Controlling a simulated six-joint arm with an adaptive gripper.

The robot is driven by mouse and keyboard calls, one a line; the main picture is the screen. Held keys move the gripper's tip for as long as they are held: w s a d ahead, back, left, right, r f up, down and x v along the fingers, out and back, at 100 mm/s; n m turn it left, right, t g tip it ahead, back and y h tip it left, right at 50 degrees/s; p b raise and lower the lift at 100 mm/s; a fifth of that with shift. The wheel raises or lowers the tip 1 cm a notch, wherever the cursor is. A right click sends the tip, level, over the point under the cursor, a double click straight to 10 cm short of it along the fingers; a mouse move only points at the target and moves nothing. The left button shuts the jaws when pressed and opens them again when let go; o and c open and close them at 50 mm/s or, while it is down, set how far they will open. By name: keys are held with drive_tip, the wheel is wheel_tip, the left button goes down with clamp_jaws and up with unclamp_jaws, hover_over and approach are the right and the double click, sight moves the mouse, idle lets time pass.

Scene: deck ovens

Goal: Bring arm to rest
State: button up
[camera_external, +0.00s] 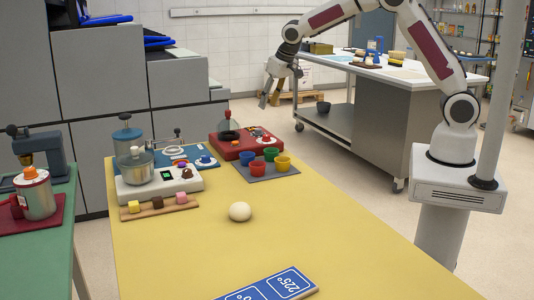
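My gripper (268,100) hangs in the air at the end of my raised arm, at the upper middle of the external view. It points downward, above and behind the far right part of the yellow table (330,240). It appears empty and touches nothing.
A pale ball (240,211) lies mid-table. Colored cups (270,154), a red tray device (232,149), a white device (158,184) and a strip with small cubes (158,208) stand at the far end. A blue sign (268,289) lies in front. The table's right side is clear.

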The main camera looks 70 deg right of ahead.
drive_tip(key=s+a+r+n, duration=0.1)
drive_tip(key=s+r, duration=0.2)
drive_tip(key=s, duration=1.1)
drive_tip(key=s+r+n+t+y, duration=0.1)
drive_tip(key=s+r, duration=0.3)
drive_tip(key=s, duration=1)
drive_tip(key=s+a+r+n, duration=0.1)
drive_tip(key=s+r, duration=0.2)
drive_tip(key=s, duration=1.1)
drive_tip(key=shift+a+r+n, duration=0.3)
drive_tip(key=shift+a+r, duration=0.05)
drive_tip(key=shift+r, duration=0.05)
idle(1.5)
